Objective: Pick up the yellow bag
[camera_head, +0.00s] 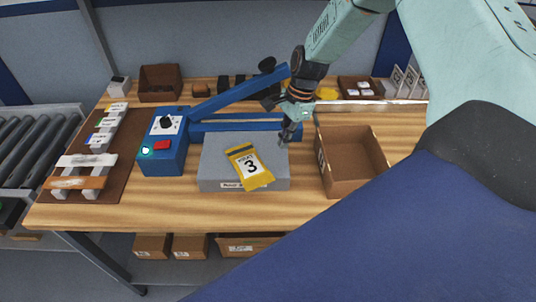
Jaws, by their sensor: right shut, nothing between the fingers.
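The yellow bag (250,168) has a white label with a "3" and lies tilted on top of a grey block (215,163) in the middle of the table. My right gripper (287,141) points down at the block's back right corner, to the right of and behind the bag. Its fingers are closed with nothing between them, and it looks apart from the bag. My left gripper is not in the view.
A blue sealer-like machine (163,160) with a raised blue arm stands left of and behind the block. An open cardboard box (350,184) stands close on the right. A brown board (117,165) with labelled rails is at the left. A roller conveyor (38,145) lies beyond the table's left edge.

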